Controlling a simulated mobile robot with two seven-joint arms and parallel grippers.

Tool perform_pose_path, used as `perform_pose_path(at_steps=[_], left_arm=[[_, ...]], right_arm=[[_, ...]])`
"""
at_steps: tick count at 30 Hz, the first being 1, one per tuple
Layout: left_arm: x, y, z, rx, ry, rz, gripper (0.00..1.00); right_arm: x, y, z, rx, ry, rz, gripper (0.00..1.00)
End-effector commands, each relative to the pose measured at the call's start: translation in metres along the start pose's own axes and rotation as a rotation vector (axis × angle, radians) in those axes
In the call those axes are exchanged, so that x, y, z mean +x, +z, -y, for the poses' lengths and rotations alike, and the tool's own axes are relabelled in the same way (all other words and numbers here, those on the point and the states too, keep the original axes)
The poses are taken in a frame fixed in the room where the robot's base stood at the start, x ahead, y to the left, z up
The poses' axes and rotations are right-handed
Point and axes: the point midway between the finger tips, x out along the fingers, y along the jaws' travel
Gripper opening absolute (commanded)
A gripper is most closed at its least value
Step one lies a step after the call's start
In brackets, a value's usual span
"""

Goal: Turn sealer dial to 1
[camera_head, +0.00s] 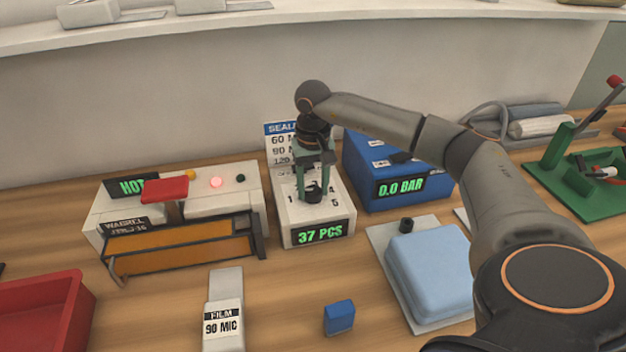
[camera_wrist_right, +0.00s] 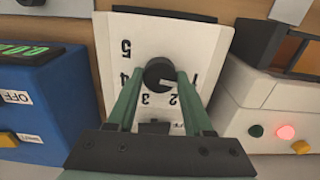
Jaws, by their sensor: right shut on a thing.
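The sealer dial is a black round knob (camera_wrist_right: 158,72) on a white panel with the numbers 1 to 5 around it. It also shows small in the head view (camera_head: 313,194), on the white box with the 37 PCS display (camera_head: 320,233). My right gripper (camera_head: 314,188) reaches down over the box from above, its green fingers shut on the knob's two sides. In the right wrist view a light mark shows on the knob's face, on its right side; the exact number it points to is hard to tell. My left gripper is not in view.
The heat sealer (camera_head: 180,245) with its red handle and HOT display stands left of the dial box. A blue box (camera_head: 375,165) reading 0.0 BAR stands close on the right. A settings sign (camera_head: 280,143) stands behind. A light blue pack (camera_head: 430,270) lies in front right.

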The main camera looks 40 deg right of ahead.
Motion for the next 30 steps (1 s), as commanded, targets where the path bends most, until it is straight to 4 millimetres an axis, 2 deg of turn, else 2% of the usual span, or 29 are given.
perform_pose_path(at_steps=[7,8,15,25,30], left_arm=[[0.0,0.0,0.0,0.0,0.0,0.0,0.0],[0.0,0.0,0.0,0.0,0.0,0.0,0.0],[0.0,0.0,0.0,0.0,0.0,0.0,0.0],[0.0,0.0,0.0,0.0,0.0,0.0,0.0],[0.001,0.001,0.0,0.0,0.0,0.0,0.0]], right_arm=[[-0.001,0.0,0.0,-0.004,-0.001,-0.001,0.0],[-0.001,0.0,0.0,-0.004,-0.001,-0.001,0.52],[-0.001,0.0,0.0,-0.002,0.0,-0.001,0.79],[-0.004,0.0,0.0,-0.001,0.0,-0.002,0.81],[-0.028,-0.001,0.0,-0.001,-0.002,-0.005,0.81]])
